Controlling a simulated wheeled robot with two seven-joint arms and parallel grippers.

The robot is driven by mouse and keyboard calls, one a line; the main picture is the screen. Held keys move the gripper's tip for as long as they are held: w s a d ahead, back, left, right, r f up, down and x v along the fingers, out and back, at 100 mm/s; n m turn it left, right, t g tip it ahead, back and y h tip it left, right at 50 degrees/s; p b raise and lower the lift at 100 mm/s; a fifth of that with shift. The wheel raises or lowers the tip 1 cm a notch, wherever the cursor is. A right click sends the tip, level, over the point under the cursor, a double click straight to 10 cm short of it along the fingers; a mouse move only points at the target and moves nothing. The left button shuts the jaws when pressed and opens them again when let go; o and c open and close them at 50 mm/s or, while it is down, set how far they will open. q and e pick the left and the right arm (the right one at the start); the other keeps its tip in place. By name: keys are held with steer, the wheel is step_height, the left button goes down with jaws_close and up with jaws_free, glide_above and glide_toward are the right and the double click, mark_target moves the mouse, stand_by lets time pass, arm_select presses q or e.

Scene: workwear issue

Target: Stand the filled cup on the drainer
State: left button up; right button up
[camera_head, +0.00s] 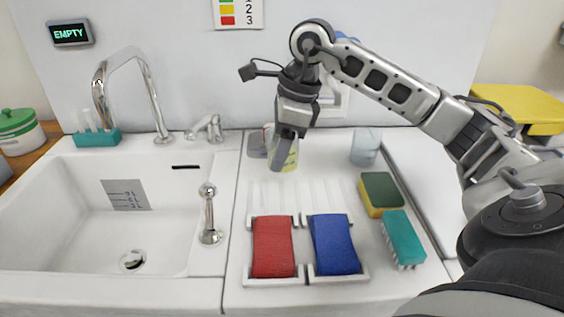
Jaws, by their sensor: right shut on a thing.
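A pale cup with a yellow pattern (291,160) is at the back of the white counter, behind the ribbed drainer (300,192). My right gripper (281,152) reaches down over this cup and is shut on it. The fingers hide part of the cup, and I cannot see what is in it or whether its base touches the counter. A second cup, bluish and see-through (365,147), stands upright to the right. My left gripper is not in view.
A red cloth (273,247) and a blue cloth (334,244) lie in front of the drainer. A yellow-green sponge (381,193) and a teal brush (402,238) lie to its right. The white sink (75,235), with a tall tap (148,85), is at left. A wall display (70,33) reads EMPTY.

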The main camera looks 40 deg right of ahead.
steer(key=shift+d+f, duration=0.2)
steer(key=shift+f, duration=0.05)
steer(key=shift+d+f, duration=0.15)
steer(key=shift+f, duration=1.55)
steer(key=shift+f, duration=0.2)
steer(key=o, duration=1)
steer(key=shift+r, duration=0.15)
steer(key=v, duration=1.2)
steer(key=shift+p, duration=0.35)
